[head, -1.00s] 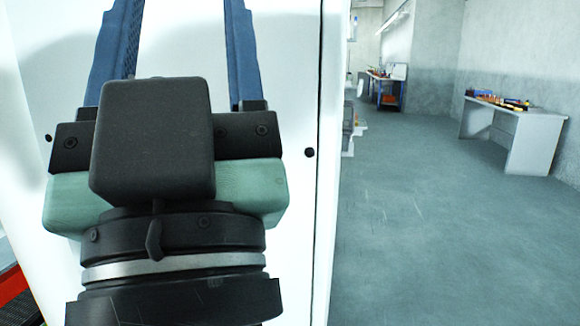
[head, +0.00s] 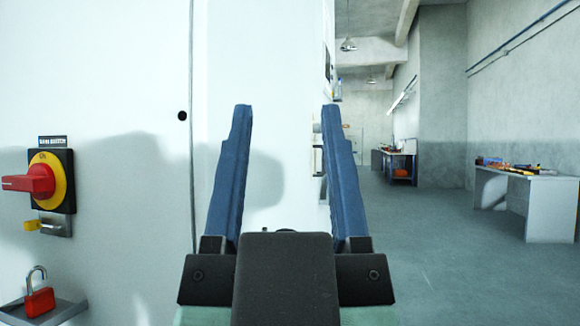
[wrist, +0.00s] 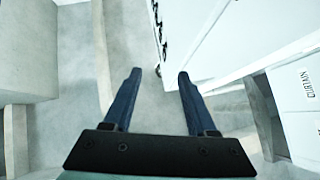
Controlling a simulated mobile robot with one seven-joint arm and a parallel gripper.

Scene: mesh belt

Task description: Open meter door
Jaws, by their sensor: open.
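My gripper (head: 287,108) is open and empty, with its two blue fingers pointing up in the head view. It is in front of the right part of a white cabinet (head: 130,85), and no contact with it shows. The wrist view also shows the open gripper (wrist: 160,74) with nothing between the fingers. A small metal handle (head: 318,160) shows between the fingers, near the cabinet's right edge. I see no label marking a meter door, so I cannot tell which panel it is.
A red and yellow rotary switch (head: 45,182) sticks out from the cabinet at left. A red padlock (head: 39,302) stands on a small shelf (head: 60,312) below it. Clear floor (head: 440,235) lies to the right, with a workbench (head: 550,205) beyond.

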